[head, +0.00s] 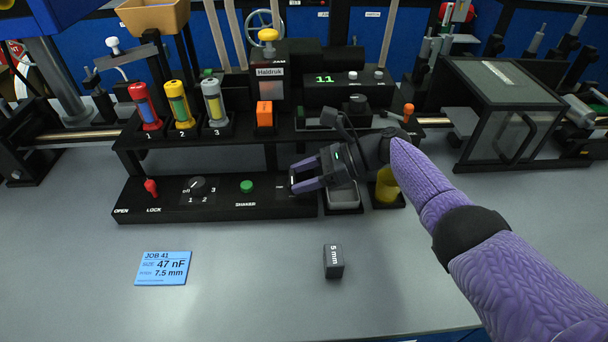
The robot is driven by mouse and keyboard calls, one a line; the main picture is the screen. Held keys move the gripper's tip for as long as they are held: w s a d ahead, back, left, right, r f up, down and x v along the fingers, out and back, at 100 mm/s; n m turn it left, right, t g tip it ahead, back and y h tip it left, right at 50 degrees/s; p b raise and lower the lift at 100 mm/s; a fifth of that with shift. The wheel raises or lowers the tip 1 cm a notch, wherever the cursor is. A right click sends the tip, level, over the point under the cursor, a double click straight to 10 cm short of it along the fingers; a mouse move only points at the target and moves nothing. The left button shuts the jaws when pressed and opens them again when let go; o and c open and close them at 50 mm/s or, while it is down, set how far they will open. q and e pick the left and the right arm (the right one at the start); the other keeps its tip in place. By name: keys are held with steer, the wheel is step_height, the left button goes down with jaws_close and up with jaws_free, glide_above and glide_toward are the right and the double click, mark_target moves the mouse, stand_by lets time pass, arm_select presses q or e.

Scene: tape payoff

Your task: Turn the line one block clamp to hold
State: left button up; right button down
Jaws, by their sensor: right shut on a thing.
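My right gripper (299,177) reaches in from the right, with two purple fingers at the right end of the low black control panel (220,208). Its fingers are shut around a small dark knob (292,179) there, mostly hidden by the fingers. A label beside the knob is too small to read, so I cannot tell its setting or confirm that it is the block clamp. My left gripper is not in view.
A "5 mm" block (333,262) and blue job card (163,268) lie in front.

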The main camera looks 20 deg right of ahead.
steer(key=shift+c, duration=0.4)
jaws_free()
steer(key=shift+a, duration=0.1)
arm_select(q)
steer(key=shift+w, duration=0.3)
arm_select(e)
steer(key=v, duration=1)
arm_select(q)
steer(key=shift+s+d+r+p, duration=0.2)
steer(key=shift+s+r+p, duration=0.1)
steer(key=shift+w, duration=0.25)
